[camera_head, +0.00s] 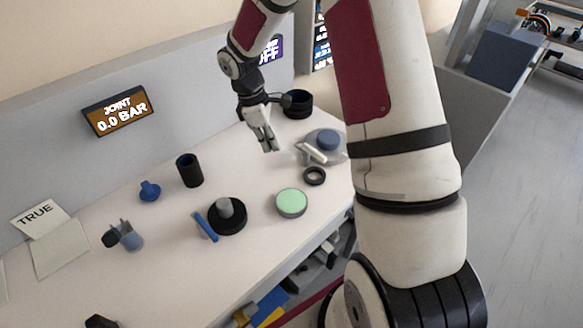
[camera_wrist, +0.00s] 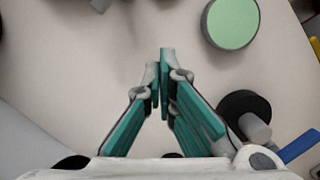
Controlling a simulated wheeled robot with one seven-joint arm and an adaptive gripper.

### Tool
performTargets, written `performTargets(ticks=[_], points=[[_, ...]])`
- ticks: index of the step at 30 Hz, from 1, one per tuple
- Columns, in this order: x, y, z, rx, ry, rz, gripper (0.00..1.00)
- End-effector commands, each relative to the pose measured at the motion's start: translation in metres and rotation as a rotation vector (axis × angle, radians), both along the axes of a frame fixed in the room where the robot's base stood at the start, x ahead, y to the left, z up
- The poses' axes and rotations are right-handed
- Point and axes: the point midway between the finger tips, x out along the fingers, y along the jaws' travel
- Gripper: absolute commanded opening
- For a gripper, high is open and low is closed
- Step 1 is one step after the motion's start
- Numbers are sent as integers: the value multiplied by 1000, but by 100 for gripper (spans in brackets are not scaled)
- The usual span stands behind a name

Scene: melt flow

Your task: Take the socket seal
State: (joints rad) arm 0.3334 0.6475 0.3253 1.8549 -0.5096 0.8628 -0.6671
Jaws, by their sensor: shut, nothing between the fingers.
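A small black ring (camera_head: 314,175) lies flat on the white bench in the head view, and it looks like the socket seal. It lies between the green-topped disc (camera_head: 291,203) and a pale pipe piece (camera_head: 313,153). My gripper (camera_head: 270,147) is shut and empty, pointing down above the bench, to the left of and behind the ring. In the wrist view my gripper's fingertips (camera_wrist: 163,58) meet over bare bench.
A black disc with a grey post (camera_head: 226,213) and a blue bar (camera_head: 206,227) lie left of the green-topped disc. A black cup (camera_head: 190,170), a blue knob (camera_head: 150,191) and a black pot (camera_head: 297,104) stand farther back. A clear dish holds a blue cap (camera_head: 328,139).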

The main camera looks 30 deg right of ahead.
Motion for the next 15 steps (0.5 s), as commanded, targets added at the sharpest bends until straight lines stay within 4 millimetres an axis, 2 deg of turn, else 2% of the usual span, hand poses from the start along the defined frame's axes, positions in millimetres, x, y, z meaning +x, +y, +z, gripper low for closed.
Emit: performTargets(ticks=[4,8,15], points=[[2,1,-1,-27,3,-3,0],[-1,-2,-13,-28,6,-5,0],[-8,-10,-57,-25,7,-4,0]])
